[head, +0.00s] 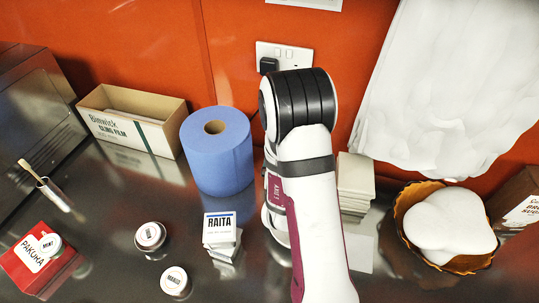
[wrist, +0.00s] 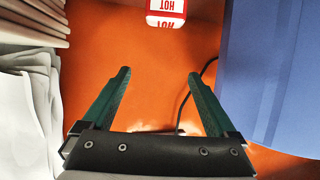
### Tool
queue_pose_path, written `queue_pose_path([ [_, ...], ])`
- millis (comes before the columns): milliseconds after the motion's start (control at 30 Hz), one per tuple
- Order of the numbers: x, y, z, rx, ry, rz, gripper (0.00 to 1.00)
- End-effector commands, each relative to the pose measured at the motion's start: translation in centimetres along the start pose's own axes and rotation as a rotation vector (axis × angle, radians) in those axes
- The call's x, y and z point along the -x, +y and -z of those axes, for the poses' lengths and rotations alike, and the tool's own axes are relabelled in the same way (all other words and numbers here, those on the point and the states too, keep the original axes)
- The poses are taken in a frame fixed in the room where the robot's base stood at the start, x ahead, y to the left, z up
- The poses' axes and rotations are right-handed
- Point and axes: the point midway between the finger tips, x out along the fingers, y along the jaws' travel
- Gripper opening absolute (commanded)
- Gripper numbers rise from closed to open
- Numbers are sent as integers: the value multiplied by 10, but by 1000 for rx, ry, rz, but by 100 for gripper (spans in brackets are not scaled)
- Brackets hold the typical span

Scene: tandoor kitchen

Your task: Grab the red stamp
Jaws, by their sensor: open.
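A small red and white block (wrist: 166,12), with "HOT" reading upside down, shows at the top edge of the wrist view, partly cut off. It looks like the red stamp, but I cannot tell for sure. My gripper (wrist: 155,75) is open, its two green fingers apart with nothing between them. The block appears beyond the fingertips, a little to the right of the middle of the gap, and does not touch them. In the head view my arm covers this spot, so neither block nor fingers show there.
A blue paper roll (head: 216,152) stands left of my arm, close on the right in the wrist view (wrist: 275,70). A pale stack (head: 356,182) stands on the other side. The orange wall with a socket (head: 292,55) is behind. RAITA cards (head: 220,230) and tins lie in front.

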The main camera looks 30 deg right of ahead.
Motion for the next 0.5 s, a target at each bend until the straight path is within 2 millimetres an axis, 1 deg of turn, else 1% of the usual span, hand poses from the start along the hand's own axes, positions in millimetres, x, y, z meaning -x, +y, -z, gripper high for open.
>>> queue_pose_path([
  [33, -4, 1, -10, 6, -2, -2, 92],
  [233, -16, 0, -39, 7, 1, 1, 92],
  [333, -24, 0, -60, 7, 0, 1, 92],
  [367, -29, 0, -62, 6, 2, 1, 92],
  [400, -38, 0, -60, 2, 5, 0, 92],
  [500, -52, 0, -59, 4, 5, 1, 92],
])
